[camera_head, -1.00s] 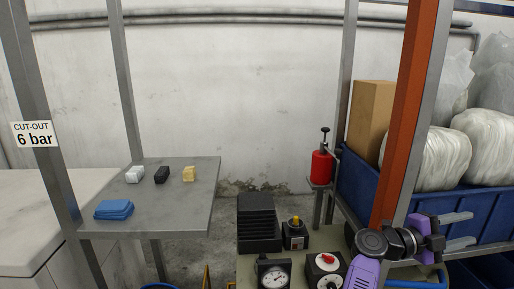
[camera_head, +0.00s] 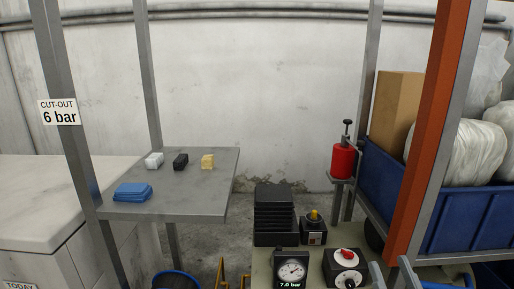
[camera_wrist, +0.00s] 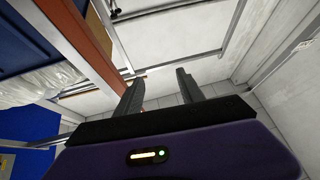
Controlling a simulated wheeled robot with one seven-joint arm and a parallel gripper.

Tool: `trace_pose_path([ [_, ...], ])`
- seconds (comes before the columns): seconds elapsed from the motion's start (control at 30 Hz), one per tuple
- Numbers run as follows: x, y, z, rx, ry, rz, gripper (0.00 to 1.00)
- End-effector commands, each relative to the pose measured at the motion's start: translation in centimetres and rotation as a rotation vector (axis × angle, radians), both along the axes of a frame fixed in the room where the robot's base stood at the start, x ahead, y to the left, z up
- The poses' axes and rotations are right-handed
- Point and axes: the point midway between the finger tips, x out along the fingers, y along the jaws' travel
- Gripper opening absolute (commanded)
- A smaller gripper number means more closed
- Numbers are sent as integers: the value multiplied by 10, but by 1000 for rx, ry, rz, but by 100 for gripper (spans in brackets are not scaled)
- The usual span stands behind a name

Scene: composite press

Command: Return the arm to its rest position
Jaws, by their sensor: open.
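My gripper (camera_wrist: 160,85) shows in the wrist view with its two dark fingers apart and nothing between them. Beyond the fingers are pale wall and floor surfaces. In the head view only two grey finger-like tips (camera_head: 392,274) show at the bottom edge, right of the red-knobbed box; the rest of my arm is out of that view.
A grey shelf (camera_head: 205,205) holds a blue stack, a white block, a black block and a yellow block. The press panel has a gauge (camera_head: 291,270), a red-knob box (camera_head: 346,268) and a yellow-button box (camera_head: 313,231). An orange post (camera_head: 432,130) and blue bin (camera_head: 460,215) stand right.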

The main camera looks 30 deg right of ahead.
Motion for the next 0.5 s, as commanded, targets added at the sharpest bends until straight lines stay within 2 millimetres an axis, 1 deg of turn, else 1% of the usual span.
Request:
trace_pose_path([
  [0.03,-7,19,-20,3,70,41,46],
  [0.1,-17,45,-43,13,157,98,46],
  [0.17,-28,67,-61,27,231,143,46],
  [0.2,-35,82,-73,36,280,172,46],
  [0.27,-49,103,-90,56,352,213,46],
  [0.3,-59,117,-101,71,402,237,46],
  [0.4,-84,148,-121,111,508,289,46],
  [0.5,-105,172,-136,147,594,325,46],
])
